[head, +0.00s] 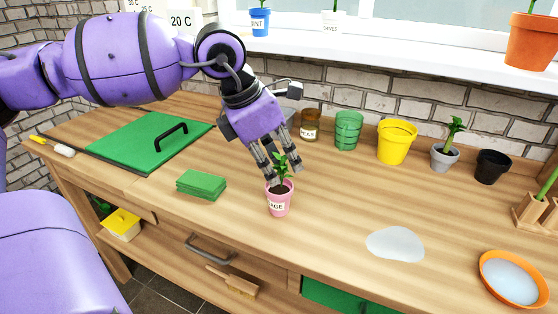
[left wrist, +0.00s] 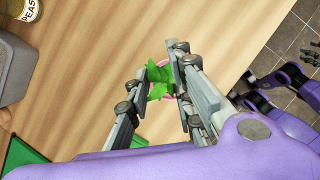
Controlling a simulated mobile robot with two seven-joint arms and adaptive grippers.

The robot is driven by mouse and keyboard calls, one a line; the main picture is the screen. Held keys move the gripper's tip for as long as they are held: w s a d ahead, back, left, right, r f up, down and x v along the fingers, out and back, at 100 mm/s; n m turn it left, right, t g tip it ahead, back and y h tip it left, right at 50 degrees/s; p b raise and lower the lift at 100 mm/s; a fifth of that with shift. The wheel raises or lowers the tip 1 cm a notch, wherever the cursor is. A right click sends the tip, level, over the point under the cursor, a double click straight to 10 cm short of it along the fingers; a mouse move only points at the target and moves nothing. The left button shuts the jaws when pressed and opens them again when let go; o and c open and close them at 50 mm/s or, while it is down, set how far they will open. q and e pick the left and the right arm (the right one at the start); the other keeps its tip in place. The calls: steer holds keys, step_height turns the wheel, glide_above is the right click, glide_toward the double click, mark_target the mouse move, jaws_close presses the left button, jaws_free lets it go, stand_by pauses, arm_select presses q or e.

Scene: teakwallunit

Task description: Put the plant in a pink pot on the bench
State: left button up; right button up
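The plant in a pink pot (head: 279,200) appears to stand upright on the wooden bench (head: 330,240), near its middle. Its label is partly readable as "AGE". My left gripper (head: 272,172) is just above and behind the pot, fingers pointing down by the leaves. In the left wrist view the green leaves (left wrist: 158,80) show between the spread fingers (left wrist: 158,68), with part of the pink rim behind them. The left gripper looks open, with gaps beside the plant. A purple arm part with dark fingers at the right edge of the left wrist view seems to be my right gripper (left wrist: 312,52); its opening is unclear.
Green pads (head: 201,185) and a green board with a handle (head: 150,142) lie left. A brown jar (head: 311,125), green pot (head: 348,130), yellow bucket (head: 397,142), grey potted plant (head: 445,155) and black pot (head: 492,167) line the back. A pale patch (head: 395,244) and an orange dish (head: 513,278) are right.

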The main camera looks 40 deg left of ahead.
arm_select(q)
steer(key=o, duration=0.3)
steer(key=shift+o, duration=0.2)
steer(key=shift+r, duration=0.35)
steer(key=p+v, duration=0.2)
steer(key=v, duration=0.9)
steer(key=shift+r, duration=0.3)
